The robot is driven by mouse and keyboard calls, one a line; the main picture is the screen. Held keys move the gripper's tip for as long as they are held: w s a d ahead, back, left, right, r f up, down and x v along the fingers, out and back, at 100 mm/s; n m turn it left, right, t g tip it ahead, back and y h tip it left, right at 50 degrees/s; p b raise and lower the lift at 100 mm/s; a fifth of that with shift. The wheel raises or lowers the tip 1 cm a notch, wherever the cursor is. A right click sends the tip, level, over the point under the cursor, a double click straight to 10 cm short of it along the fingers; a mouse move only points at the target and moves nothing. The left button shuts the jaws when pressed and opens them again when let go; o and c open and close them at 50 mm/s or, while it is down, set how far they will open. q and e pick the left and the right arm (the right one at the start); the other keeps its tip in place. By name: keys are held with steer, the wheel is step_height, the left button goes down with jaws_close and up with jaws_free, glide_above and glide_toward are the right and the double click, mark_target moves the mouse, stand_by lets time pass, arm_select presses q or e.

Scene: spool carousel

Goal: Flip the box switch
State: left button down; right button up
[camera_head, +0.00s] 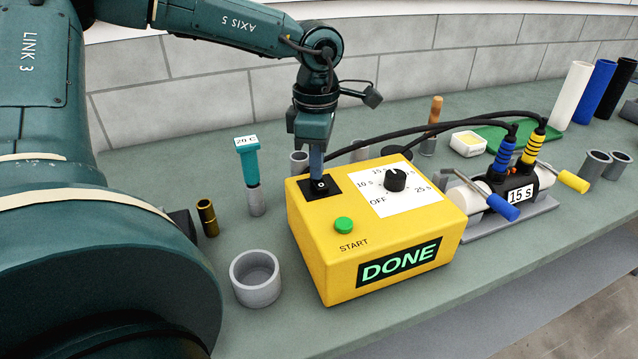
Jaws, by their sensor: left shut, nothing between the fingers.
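The yellow box (330,270) stands on the bench, with a lit green "DONE" display (398,262) on its front. On its top, at the back left, is the box switch's black plate (333,192) with a small white mark. My left gripper (318,174) points down at this plate, shut and empty. Its fingertips are at or just above the switch and hide part of it, so I cannot tell the switch's position or whether they touch. The top also has a green START button (344,225) and a black dial (396,180). My right gripper is not in view.
A grey cup (255,279) stands left of the box, near a brass cylinder (207,217) and a teal-handled tool (250,164). Coloured tubes (597,90) stand at the far right.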

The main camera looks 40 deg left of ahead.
arm_select(q)
steer(key=shift+f+b, duration=0.3)
steer(key=shift+f, duration=0.1)
steer(key=shift+s+r, duration=0.1)
steer(key=shift+r+p, duration=0.4)
steer(key=shift+r, duration=0.1)
steer(key=shift+r+p, duration=1.65)
steer(key=shift+r, duration=1.4)
steer(key=shift+f, duration=0.1)
